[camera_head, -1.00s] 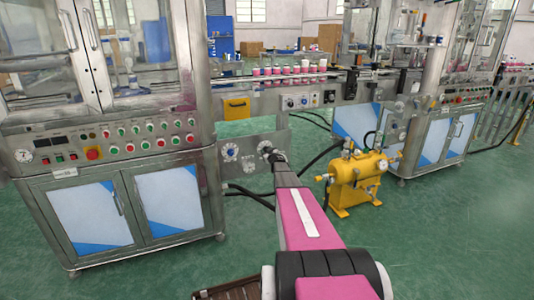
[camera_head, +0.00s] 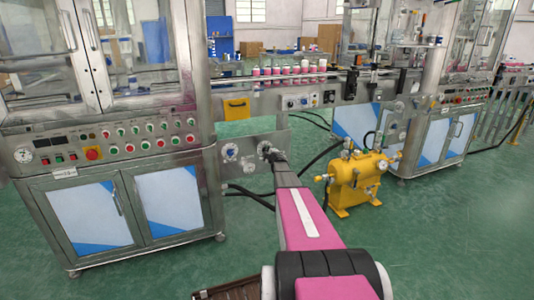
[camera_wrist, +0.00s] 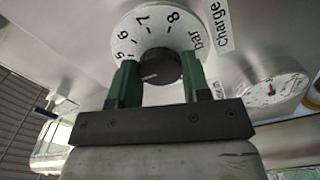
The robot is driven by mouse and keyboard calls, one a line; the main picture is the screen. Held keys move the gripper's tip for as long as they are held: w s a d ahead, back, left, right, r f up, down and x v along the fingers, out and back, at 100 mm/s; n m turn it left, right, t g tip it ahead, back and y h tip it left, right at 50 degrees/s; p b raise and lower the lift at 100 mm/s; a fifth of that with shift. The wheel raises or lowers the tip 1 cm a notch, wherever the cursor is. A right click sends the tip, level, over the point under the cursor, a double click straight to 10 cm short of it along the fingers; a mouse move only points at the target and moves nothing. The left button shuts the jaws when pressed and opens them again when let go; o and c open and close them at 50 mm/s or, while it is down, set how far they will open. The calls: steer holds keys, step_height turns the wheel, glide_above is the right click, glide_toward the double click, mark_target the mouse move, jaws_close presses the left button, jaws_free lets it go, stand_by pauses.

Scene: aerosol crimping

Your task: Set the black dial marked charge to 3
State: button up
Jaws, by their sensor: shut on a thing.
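The black dial (camera_wrist: 160,66) sits at the middle of a round white scale plate (camera_wrist: 125,44) in the wrist view. The numbers 5 to 8 and the word "bar" show on the plate; 3 is not visible. A label (camera_wrist: 220,22) reading "charge" is beside it. A faint light mark shows on the dial, but I cannot tell which number it points at. My gripper (camera_wrist: 159,76) has its green fingers on either side of the dial, shut on it. In the head view my gripper (camera_head: 268,151) is at the steel panel (camera_head: 255,138) and hides the dial.
A round gauge (camera_wrist: 272,92) is to the right of the dial in the wrist view. A yellow tank (camera_head: 354,180) stands on the floor to the right. Steel machine cabinets flank the panel.

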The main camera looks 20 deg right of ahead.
steer(key=shift+n, duration=3.9)
steer(key=o, duration=0.9)
steer(key=s, duration=1.1)
steer(key=shift+d, duration=0.15)
